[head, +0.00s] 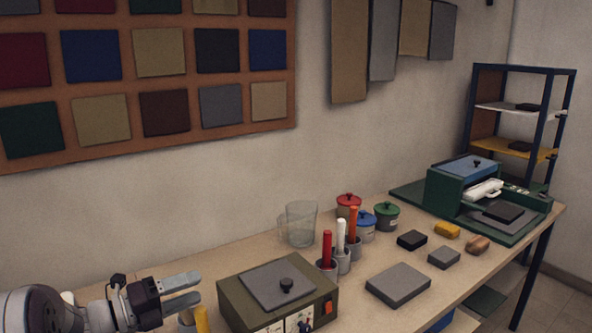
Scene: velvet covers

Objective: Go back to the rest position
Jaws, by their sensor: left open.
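My left gripper (185,292) is at the lower left of the head view, over the left end of the workbench (375,262). Its two grey fingers point right and are apart, with nothing seen between them. An olive box (243,304) with a grey plate and black knob on top stands to the right of the fingertips. A yellow-topped item (202,320) stands just below the fingers, partly cut off by the frame. My right gripper is not in the view.
Red, white and orange handled tools (327,250) stand in holders behind the olive box. A glass beaker (301,224) and lidded pots (386,215) are near the wall. A grey slab (398,284) lies in front. A green machine (470,190) and shelf rack (520,110) are at right.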

